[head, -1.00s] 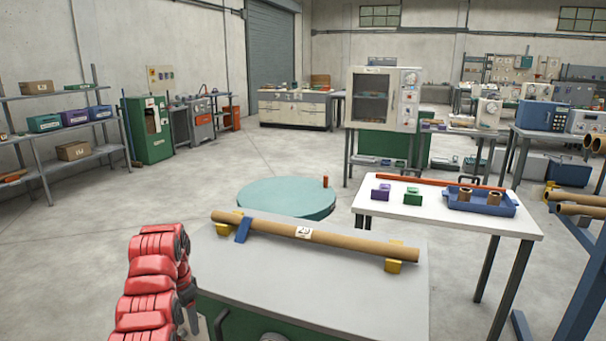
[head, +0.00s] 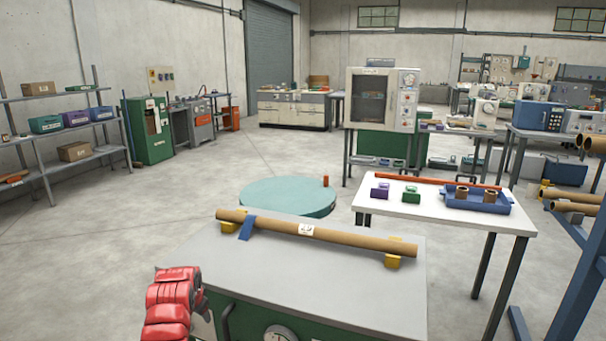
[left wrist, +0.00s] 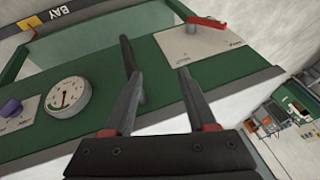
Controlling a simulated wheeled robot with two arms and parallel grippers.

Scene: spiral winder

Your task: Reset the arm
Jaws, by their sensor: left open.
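My red left arm shows at the lower left of the head view, beside the left edge of the machine cabinet (head: 330,323). Its gripper is not clearly visible there. In the left wrist view my left gripper (left wrist: 160,72) is open and empty, its fingers in front of the cabinet's green front panel (left wrist: 165,75). A dark bar handle (left wrist: 130,62) is close to the left finger; I cannot tell whether they touch. A dial gauge (left wrist: 68,98) and a red lever (left wrist: 207,23) are on the panel. My right gripper is in neither view.
A brown tube (head: 330,238) lies across yellow supports on the cabinet top, with a blue piece (head: 247,228) near its left end. A white table (head: 450,222) with a blue tray (head: 498,208) stands to the right. Open floor lies to the left.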

